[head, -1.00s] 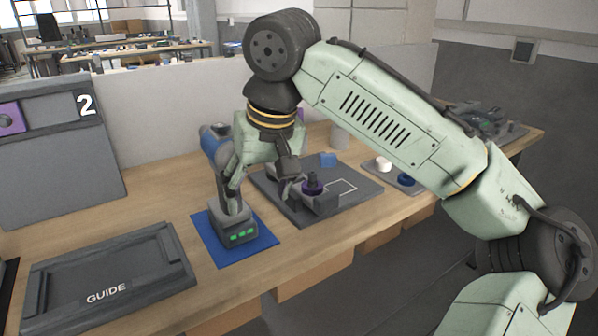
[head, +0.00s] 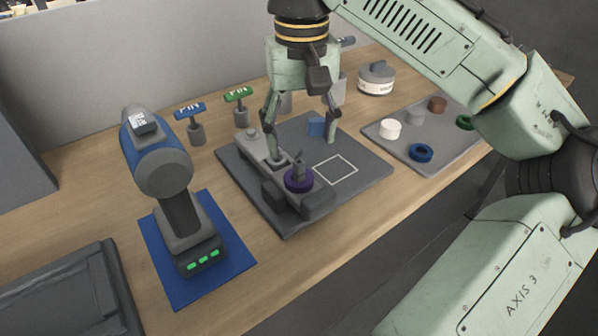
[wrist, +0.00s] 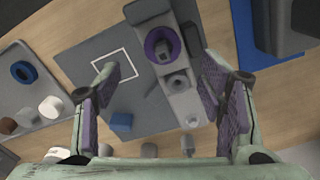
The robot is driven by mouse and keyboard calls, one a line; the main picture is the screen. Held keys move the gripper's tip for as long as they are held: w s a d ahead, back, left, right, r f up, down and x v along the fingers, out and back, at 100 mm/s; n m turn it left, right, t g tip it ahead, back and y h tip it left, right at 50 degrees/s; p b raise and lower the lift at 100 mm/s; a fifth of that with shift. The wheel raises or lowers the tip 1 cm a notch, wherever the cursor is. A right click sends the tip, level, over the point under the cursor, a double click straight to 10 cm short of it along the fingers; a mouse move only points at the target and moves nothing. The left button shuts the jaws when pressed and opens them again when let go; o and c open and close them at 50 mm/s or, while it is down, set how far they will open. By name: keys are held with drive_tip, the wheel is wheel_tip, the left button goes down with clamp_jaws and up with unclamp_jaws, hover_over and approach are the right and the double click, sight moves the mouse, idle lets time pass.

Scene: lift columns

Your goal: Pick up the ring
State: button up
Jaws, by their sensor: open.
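A purple ring (head: 298,180) sits around a post on the grey fixture; in the wrist view the purple ring (wrist: 162,45) shows near the top centre. A blue ring (head: 421,152) lies on the grey tray at the right, also at the left edge of the wrist view (wrist: 23,72). A green ring (head: 465,122) on that tray is partly hidden by my arm. My gripper (head: 301,147) is open, pointing down above the fixture plate, its fingers wide apart with nothing between them. In the head view it appears just behind the purple ring.
A blue cordless drill (head: 158,160) stands on a blue mat (head: 160,265) at the left. Pins with blue (head: 190,109) and green (head: 238,94) handles stand behind the plate (head: 355,190). A small blue block (head: 317,127) is near my right finger. The tray (head: 450,150) also holds small cylinders.

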sight(299, 162)
drive_tip(key=f, duration=0.7)
drive_tip(key=shift+a+f+p, duration=0.2)
drive_tip(key=shift+f+p, duration=0.1)
drive_tip(key=shift+f, duration=0.1)
drive_tip(key=c, duration=1.4)
